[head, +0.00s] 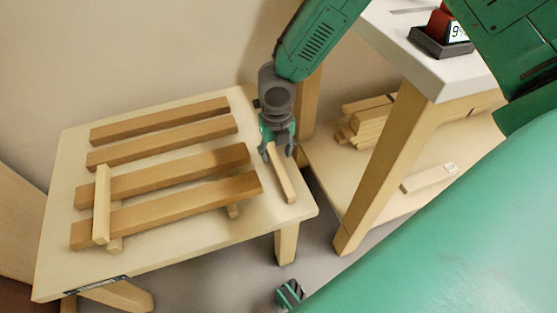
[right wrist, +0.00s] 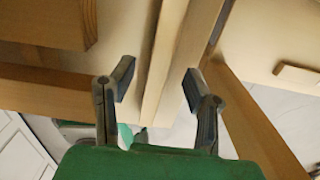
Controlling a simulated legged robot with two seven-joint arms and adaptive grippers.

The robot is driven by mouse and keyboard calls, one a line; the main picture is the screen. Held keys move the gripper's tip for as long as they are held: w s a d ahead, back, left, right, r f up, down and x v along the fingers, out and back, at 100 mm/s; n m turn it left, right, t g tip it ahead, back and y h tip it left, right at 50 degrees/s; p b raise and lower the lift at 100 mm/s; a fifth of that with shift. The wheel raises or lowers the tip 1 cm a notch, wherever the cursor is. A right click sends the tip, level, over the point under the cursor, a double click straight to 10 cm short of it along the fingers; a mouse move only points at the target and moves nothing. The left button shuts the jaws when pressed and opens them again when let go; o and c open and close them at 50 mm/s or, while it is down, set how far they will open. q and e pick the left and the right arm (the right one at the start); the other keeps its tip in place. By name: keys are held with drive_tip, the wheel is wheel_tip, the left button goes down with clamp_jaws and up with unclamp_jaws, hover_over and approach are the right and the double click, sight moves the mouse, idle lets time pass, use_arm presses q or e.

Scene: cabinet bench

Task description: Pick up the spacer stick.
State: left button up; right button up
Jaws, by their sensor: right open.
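A short wooden stick (head: 283,178), which I take as the spacer stick, lies at the right end of the low table (head: 150,263), right of the slats. My right gripper (head: 278,148) is over its far end, with fingers pointing down. In the right wrist view the stick (right wrist: 172,60) runs between the fingertips of the open right gripper (right wrist: 158,88), with gaps on both sides. I see no grip on it. My left gripper cannot be made out in either view.
Several brown slats (head: 165,175) lie side by side on the low table, with a pale stick (head: 102,205) across two of them. A white-topped bench (head: 400,55) stands at right, its leg (head: 385,165) close to the table. Its lower shelf holds wood pieces (head: 370,122).

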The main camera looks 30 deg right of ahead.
sight(277, 162)
drive_tip(key=f, duration=0.1)
drive_tip(key=f+b, duration=0.1)
drive_tip(key=f, duration=0.1)
drive_tip(key=shift+s+f, duration=0.2)
drive_tip(key=shift+s, duration=0.05)
drive_tip(key=shift+f+b, duration=0.45)
drive_tip(key=shift+f, duration=0.05)
drive_tip(key=shift+r, duration=0.1)
clamp_jaws()
drive_tip(key=shift+r, duration=0.1)
